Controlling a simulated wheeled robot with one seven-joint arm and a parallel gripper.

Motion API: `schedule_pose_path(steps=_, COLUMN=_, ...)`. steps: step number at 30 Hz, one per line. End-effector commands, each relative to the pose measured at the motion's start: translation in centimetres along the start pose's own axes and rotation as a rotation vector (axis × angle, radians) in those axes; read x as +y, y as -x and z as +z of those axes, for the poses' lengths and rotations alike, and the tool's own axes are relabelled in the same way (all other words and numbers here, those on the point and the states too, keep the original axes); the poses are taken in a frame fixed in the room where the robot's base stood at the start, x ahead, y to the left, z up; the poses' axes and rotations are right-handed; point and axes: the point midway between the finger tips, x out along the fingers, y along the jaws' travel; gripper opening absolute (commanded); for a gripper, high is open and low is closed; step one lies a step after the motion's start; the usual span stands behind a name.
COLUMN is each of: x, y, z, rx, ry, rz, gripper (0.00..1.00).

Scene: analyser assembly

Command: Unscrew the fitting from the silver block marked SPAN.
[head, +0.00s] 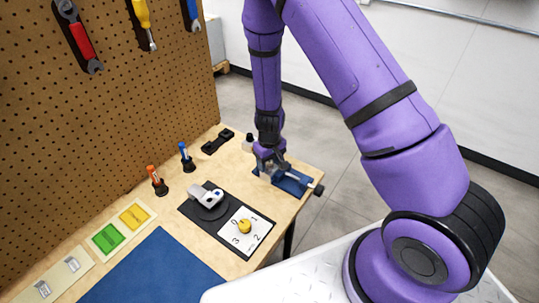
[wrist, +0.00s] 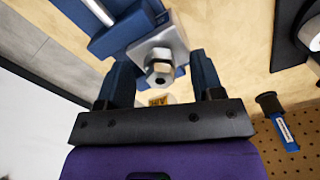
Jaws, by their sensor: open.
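In the wrist view, the silver block (wrist: 172,30) sits in a blue vise (wrist: 115,38) with a steel rod. A hex fitting (wrist: 159,75) with a dark centre hole sticks out of the block toward the camera. My gripper (wrist: 160,64) is open, with one blue finger to each side of the fitting and a visible gap on both sides. In the head view, my gripper (head: 268,156) points down over the blue vise (head: 292,184), hiding most of the block and fitting.
A black plate (head: 190,209) with a grey clamp-like part and a white numbered dial card (head: 255,238) lies nearby. Blue (head: 187,157) and orange (head: 157,181) upright tools stand left. A pegboard (head: 110,100) borders the bench. A blue mat (head: 160,272) is bare.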

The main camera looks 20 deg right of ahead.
Motion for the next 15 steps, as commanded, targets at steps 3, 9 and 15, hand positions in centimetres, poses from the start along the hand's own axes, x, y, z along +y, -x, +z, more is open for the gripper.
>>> schedule_pose_path(steps=3, x=0.00, y=-0.35, z=-0.02, rx=0.001, ry=0.001, rz=0.000, gripper=0.61)
schedule_pose_path(steps=9, x=-0.02, y=-0.38, z=-0.03, rx=0.001, ry=0.001, rz=0.000, gripper=0.61)
schedule_pose_path(steps=15, x=-0.02, y=-0.37, z=-0.03, rx=0.001, ry=0.001, rz=0.000, gripper=0.26)
